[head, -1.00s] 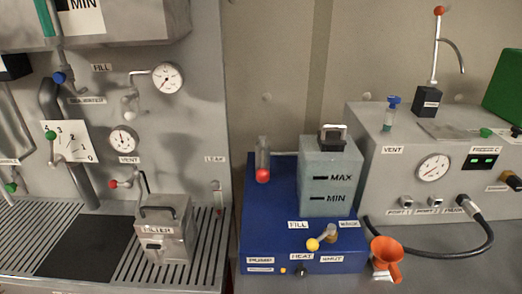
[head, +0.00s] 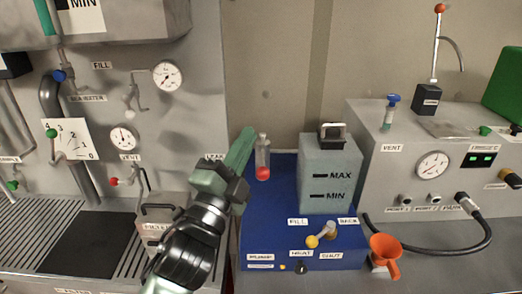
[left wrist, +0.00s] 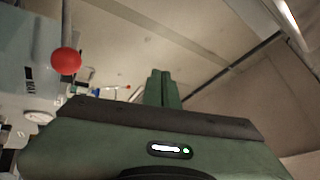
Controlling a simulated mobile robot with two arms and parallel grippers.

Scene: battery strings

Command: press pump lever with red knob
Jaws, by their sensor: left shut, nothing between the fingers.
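A red knob (head: 262,173) shows at the lower end of a clear upright piece at the back left of the blue base unit (head: 275,225). In the left wrist view a red ball (left wrist: 66,61), seemingly this knob, is close, left of the fingers. Another red knob (head: 440,8) tops a thin lever on a black block on the right-hand unit. Which one is the pump lever I cannot tell. My left gripper (head: 245,136) is shut and empty, its green fingers pointing up just left of the clear piece; its fingers also show in the left wrist view (left wrist: 161,88). My right gripper is out of view.
A grey tank (head: 330,175) with MAX and MIN marks stands right of the clear piece. A yellow-knobbed handle (head: 313,241) and an orange funnel (head: 386,254) are in front. A filter box (head: 156,215), partly hidden by my arm, stands left on the slotted tray.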

